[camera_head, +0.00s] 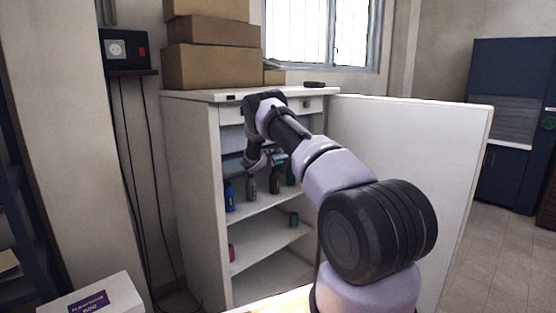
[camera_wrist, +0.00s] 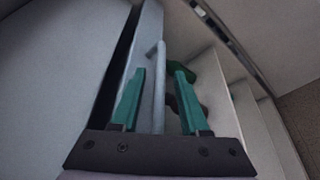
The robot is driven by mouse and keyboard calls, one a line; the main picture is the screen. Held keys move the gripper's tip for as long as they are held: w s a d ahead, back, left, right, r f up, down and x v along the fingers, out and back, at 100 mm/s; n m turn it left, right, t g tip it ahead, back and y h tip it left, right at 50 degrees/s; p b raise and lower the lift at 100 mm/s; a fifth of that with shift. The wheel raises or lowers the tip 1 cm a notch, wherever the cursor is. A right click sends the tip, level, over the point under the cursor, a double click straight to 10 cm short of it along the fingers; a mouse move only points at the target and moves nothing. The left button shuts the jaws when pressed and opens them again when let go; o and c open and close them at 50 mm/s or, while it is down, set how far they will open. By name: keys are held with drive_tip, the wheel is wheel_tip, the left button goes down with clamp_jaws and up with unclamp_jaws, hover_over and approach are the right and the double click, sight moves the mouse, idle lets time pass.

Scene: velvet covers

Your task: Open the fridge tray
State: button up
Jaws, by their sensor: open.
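The fridge (camera_head: 190,140) stands open against the wall, its white door (camera_head: 410,150) swung out to the right. Near its top is a grey-blue tray (camera_head: 231,137), partly hidden by my arm. My gripper (camera_head: 278,157) is inside the fridge opening, in front of the tray area. In the wrist view, my gripper (camera_wrist: 160,75) has its two teal fingers open, one on each side of a slim light-grey bar handle (camera_wrist: 158,88). Gaps show between the handle and both fingers. How far the tray sticks out cannot be told.
Bottles, including a blue one (camera_head: 230,197), stand on the fridge shelf (camera_head: 250,208) below my gripper. A green item (camera_head: 294,219) and a red one sit on a lower shelf. Cardboard boxes (camera_head: 210,66) are stacked on top. A white box (camera_head: 100,297) is at lower left.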

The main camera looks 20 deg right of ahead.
drive_tip(key=shift+c, duration=0.3)
clamp_jaws()
idle(1.2)
